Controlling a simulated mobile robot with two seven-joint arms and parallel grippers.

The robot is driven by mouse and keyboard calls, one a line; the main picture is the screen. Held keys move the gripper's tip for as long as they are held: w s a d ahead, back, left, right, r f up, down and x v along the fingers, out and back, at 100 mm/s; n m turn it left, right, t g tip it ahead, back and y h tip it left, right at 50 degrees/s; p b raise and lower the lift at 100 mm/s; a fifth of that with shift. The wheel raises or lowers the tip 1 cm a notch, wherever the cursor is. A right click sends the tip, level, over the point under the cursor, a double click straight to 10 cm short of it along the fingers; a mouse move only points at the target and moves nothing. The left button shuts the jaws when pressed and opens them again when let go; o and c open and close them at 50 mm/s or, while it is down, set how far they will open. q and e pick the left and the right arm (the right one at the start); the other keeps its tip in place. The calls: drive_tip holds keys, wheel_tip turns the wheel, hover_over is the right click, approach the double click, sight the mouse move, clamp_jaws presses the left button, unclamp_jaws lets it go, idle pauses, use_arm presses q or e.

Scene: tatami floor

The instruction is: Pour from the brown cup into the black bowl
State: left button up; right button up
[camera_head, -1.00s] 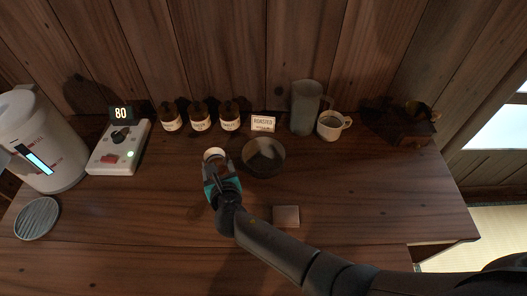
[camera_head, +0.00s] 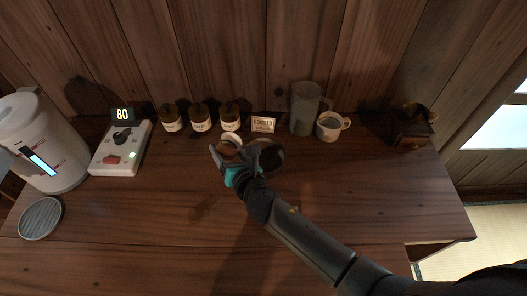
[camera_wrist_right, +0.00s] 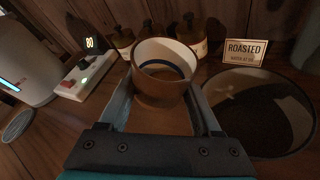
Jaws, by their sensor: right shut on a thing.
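The brown cup (camera_head: 231,141), with a pale rim, is between the fingers of my right gripper (camera_head: 231,154), which is shut on it. In the right wrist view the cup (camera_wrist_right: 160,88) looks roughly upright, with a dark ring and brown inside; I cannot tell how full it is. The black bowl (camera_head: 272,158) stands just right of the cup, partly hidden by my gripper. In the wrist view the bowl (camera_wrist_right: 258,117) is wide and dark inside, beside the right finger and apart from the cup. My left gripper is out of view.
Several brown bottles (camera_head: 200,120) and a "ROASTED" sign (camera_head: 263,124) stand behind. A pitcher (camera_head: 304,110), a white mug (camera_head: 330,127) and a grinder (camera_head: 410,130) are right.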

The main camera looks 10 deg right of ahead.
sight(241, 144)
drive_tip(key=shift+d+r+m+y+b, duration=0.5)
drive_tip(key=shift+d+m+b, duration=0.15)
drive_tip(key=shift+d+m, duration=0.1)
drive_tip(key=shift+f+b, duration=0.1)
drive_tip(key=shift+b, duration=0.3)
drive_tip(key=shift+d+f+m+t+y+b, duration=0.15)
drive_tip(key=shift+f+m+t+y+b, duration=0.3)
drive_tip(key=shift+b, duration=0.45)
drive_tip(key=shift+r+m+t+y+b, duration=0.3)
drive_tip(key=shift+r+m+b, duration=0.4)
drive_tip(key=shift+m+b, duration=0.4)
drive_tip(key=shift+r+m+t+y+b, duration=0.25)
drive_tip(key=shift+r+m+t+b, duration=0.25)
drive_tip(key=shift+m+b, duration=0.7)
idle(0.4)
drive_tip(key=shift+d+f+m+t+b, duration=0.2)
drive_tip(key=shift+d+m+b, duration=0.2)
drive_tip(key=shift+d, duration=0.1)
drive_tip(key=shift+d+f+m+t+b, duration=0.15)
drive_tip(key=shift+d+m+b, duration=0.25)
drive_tip(key=shift+d, duration=0.1)
idle(0.4)
drive_tip(key=shift+d+r+m+t+b, duration=0.15)
drive_tip(key=shift+r+m+t+b, duration=0.05)
drive_tip(key=shift+m, duration=0.4)
drive_tip(key=shift+d+r+m+t+b, duration=0.1)
drive_tip(key=shift+r+m+t+b, duration=0.1)
drive_tip(key=shift+m, duration=0.4)
idle(0.6)
